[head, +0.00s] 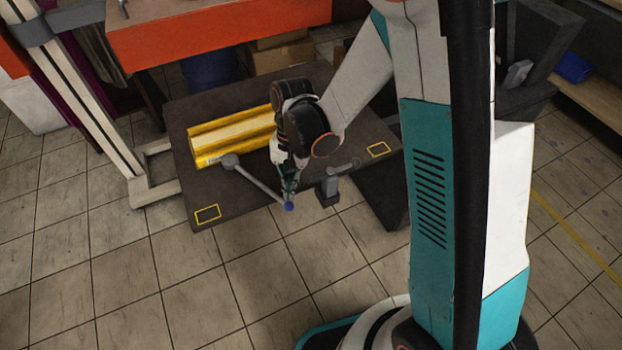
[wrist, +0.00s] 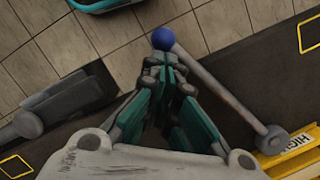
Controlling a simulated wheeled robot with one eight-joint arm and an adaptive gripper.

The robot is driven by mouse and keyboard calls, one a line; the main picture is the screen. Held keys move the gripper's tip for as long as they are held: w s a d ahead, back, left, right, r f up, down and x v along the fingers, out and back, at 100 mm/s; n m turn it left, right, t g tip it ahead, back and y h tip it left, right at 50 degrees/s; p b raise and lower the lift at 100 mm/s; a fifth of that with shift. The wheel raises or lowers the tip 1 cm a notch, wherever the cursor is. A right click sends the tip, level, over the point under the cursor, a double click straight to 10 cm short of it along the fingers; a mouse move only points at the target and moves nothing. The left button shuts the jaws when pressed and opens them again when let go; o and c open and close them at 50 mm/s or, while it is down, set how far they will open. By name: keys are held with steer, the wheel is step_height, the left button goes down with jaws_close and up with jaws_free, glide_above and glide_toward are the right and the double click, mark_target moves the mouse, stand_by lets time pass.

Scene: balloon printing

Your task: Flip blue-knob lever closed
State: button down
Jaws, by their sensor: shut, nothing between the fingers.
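The lever is a grey rod (head: 262,186) with a blue knob (head: 288,206) at its free end. It runs from a round grey pivot (head: 230,161) at the front of the yellow machine (head: 235,137) out to the table's front edge. In the wrist view the blue knob (wrist: 163,39) shows just beyond my fingertips, and the rod (wrist: 215,85) runs down right to its pivot (wrist: 272,139). My gripper (head: 290,187) is shut and empty, with its tips (wrist: 165,70) close beside the knob end. I cannot tell whether they touch it.
The dark table (head: 240,205) carries yellow rectangle marks at its front left (head: 208,214) and right (head: 379,150). A grey bracket (head: 328,188) stands at the front edge, right of my gripper. An orange-red beam (head: 220,32) lies behind. Tiled floor in front is clear.

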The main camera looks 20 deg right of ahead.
mark_target(279, 201)
steer(key=s+a+m+b, duration=0.1)
steer(key=s+a+m, duration=0.2)
steer(key=a, duration=0.3)
steer(key=shift+s+a+m+y, duration=0.3)
steer(key=shift+s+a+y, duration=0.1)
steer(key=shift+s, duration=0.3)
steer(key=w+d, duration=0.2)
steer(key=d, duration=0.1)
steer(key=shift+w+d+r, duration=0.1)
steer(key=shift+w+r, duration=0.2)
steer(key=shift+r, duration=0.1)
steer(key=p+v, duration=0.4)
steer(key=v, duration=0.6)
steer(key=shift+s, duration=0.25)
steer(key=shift+d, duration=0.15)
